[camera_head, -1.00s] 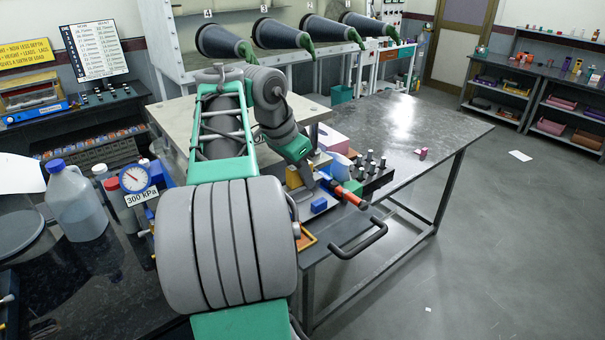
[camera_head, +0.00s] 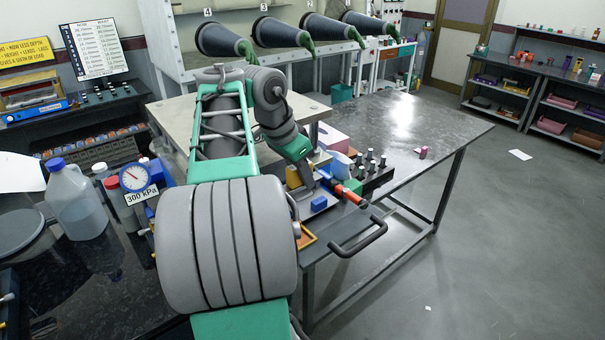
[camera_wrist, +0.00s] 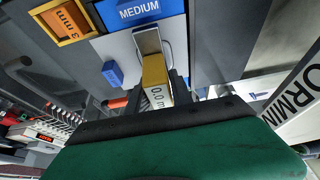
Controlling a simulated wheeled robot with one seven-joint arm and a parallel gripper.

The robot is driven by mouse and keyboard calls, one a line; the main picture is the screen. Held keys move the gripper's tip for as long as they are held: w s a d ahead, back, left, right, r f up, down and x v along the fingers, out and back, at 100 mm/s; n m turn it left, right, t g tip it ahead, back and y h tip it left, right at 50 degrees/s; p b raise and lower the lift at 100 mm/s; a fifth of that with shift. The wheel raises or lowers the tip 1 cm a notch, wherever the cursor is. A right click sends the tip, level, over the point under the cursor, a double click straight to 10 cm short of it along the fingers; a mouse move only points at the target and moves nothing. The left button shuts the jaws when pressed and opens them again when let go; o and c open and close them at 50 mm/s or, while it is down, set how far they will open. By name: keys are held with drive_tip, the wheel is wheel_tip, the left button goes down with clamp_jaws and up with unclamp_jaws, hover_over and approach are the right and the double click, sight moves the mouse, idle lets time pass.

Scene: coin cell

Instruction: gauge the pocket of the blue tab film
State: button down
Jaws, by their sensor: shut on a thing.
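A pale film or plate (camera_wrist: 122,50) with a small blue tab (camera_wrist: 112,73) at its left edge lies below my gripper in the wrist view. The blue tab also shows in the head view (camera_head: 319,204). My gripper (camera_wrist: 160,88) is shut on a yellow and white gauge (camera_wrist: 155,75) whose printed marking starts "0.0 m". The gauge's far end is at a narrow upright metal-edged opening (camera_wrist: 147,40) in the pale piece. I cannot tell whether it is inside the pocket or only above it.
A blue block marked MEDIUM (camera_wrist: 140,11) is just beyond the film. An orange tray marked 3 mm (camera_wrist: 66,22) is at upper left.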

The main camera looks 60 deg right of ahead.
drive_tip(key=shift+f, duration=0.15)
idle(0.5)
drive_tip(key=c, duration=1.1)
unclamp_jaws()
drive_tip(key=shift+o, duration=0.2)
wheel_tip(320, 180, up, 7)
drive_tip(key=p, duration=0.7)
